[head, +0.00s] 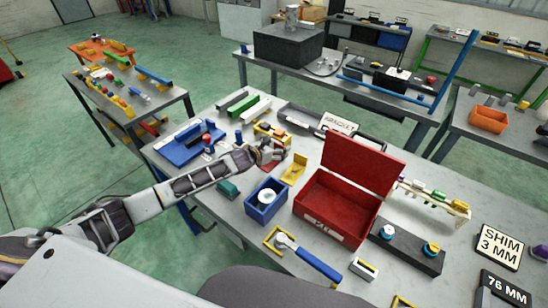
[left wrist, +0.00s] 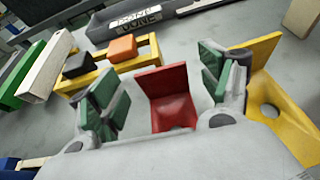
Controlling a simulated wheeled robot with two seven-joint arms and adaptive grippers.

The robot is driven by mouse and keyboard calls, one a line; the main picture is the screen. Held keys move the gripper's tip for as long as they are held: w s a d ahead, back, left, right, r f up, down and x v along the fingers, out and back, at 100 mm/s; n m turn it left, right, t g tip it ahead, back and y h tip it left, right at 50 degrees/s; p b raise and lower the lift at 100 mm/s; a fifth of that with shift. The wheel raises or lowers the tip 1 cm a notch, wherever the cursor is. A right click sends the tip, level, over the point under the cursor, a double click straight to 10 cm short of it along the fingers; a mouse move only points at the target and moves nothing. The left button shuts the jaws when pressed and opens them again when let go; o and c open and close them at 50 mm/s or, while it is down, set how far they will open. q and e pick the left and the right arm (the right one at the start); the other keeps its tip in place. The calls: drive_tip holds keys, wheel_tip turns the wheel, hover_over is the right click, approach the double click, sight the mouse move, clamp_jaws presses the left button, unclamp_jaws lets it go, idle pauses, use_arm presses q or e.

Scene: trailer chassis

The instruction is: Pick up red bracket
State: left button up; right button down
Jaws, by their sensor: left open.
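The red bracket (left wrist: 165,97) is an L-shaped piece with one upright plate and one flat plate. It stands on the grey bench, between the green-padded fingers of my left gripper (left wrist: 160,88) in the left wrist view. The fingers are open, with gaps visible on both sides of the bracket. My right gripper is not in view.
A yellow bracket (left wrist: 273,85) stands close beside the right finger. A yellow rack (left wrist: 112,64) with black and orange blocks is just behind. A blue bin (head: 266,203), an open red toolbox (head: 334,208) and a blue fixture (head: 184,151) stand around on the bench.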

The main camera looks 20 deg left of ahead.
use_arm(q)
drive_tip(key=shift+w+d+f, duration=0.2)
drive_tip(key=shift+w, duration=0.25)
drive_tip(key=shift+r, duration=0.1)
drive_tip(key=c, duration=1.5)
drive_tip(key=shift+r, duration=0.15)
wheel_tip(320, 180, up, 10)
idle(0.6)
